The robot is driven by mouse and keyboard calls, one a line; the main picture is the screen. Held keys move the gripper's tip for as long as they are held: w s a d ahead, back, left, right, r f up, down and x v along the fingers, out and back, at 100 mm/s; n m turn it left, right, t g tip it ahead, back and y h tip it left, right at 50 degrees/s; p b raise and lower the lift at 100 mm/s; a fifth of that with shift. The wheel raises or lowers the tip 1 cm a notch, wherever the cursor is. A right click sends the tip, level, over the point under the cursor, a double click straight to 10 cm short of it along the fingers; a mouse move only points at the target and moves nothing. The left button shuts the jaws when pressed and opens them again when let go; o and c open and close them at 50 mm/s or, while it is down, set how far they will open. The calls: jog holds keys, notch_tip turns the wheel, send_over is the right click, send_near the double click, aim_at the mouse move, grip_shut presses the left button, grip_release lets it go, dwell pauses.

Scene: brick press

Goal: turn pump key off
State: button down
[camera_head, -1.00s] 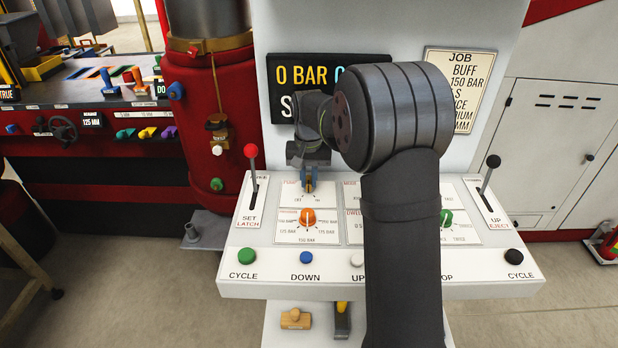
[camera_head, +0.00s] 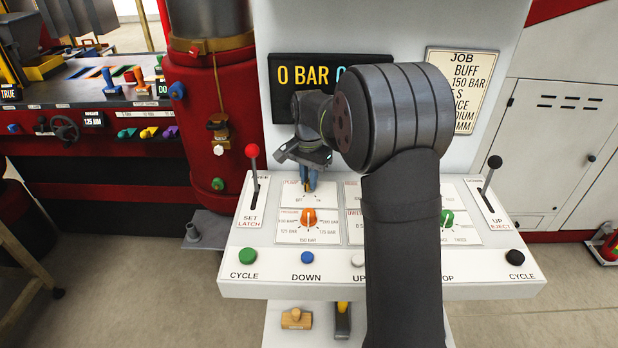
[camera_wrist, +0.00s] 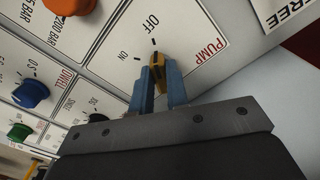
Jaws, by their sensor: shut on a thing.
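The pump key (camera_wrist: 157,66) is a small yellow and dark knob on the white PUMP plate (camera_wrist: 195,45). My gripper (camera_wrist: 160,75) has its two blue fingers shut on the key, one on each side. In the wrist view the key's visible end lies in line with the tick by OFF, and the ON tick is off to its left. In the head view my gripper (camera_head: 308,187) reaches down to the PUMP plate at the panel's upper left; the key is mostly hidden by the fingers there.
An orange knob (camera_head: 309,218) sits just below the PUMP plate. A red-topped lever (camera_head: 253,170) stands close to the left. The display (camera_head: 285,75) is behind, partly covered by my arm. My arm hides the panel's middle.

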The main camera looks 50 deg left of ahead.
dwell(0.3)
jog(key=c, duration=1.4)
grip_release()
notch_tip(320, 180, up, 18)
jog(key=shift+f, duration=0.25)
notch_tip(320, 180, down, 18)
jog(key=shift+r, duration=0.25)
